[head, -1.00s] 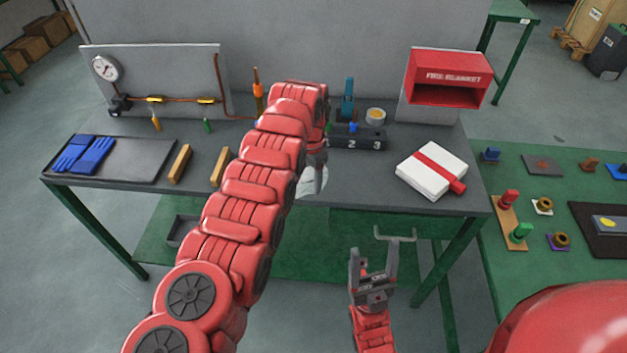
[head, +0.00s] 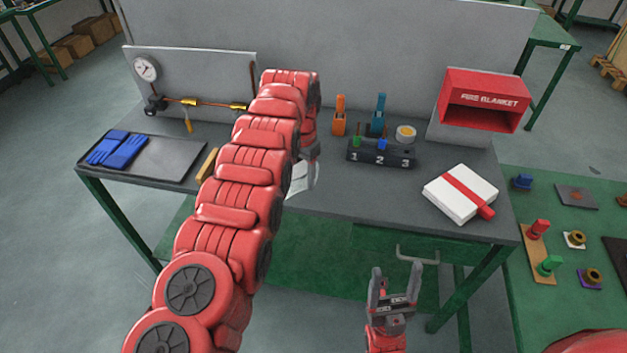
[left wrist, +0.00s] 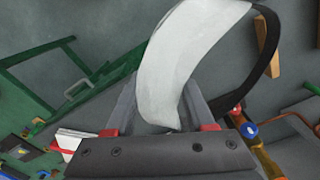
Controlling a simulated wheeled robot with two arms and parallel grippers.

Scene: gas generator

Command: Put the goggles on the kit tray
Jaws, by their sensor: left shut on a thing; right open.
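My left gripper (head: 310,170) is shut on the goggles (head: 297,180), above the middle of the grey table; my arm hides part of them. In the left wrist view the goggles show as a pale curved lens (left wrist: 188,55) with a black strap (left wrist: 268,45), between the fingers. The kit tray (head: 178,160) is a dark flat tray at the table's left end. Blue gloves (head: 118,150) lie on its left part; its right part is bare. My right gripper (head: 396,285) is open and empty in front of the table.
A yellow bar (head: 206,164) lies right of the tray, partly behind my arm. A gauge panel (head: 200,75) stands behind the tray. A numbered block (head: 380,155), a white box with a red band (head: 460,195) and a red fire blanket holder (head: 485,100) are to the right.

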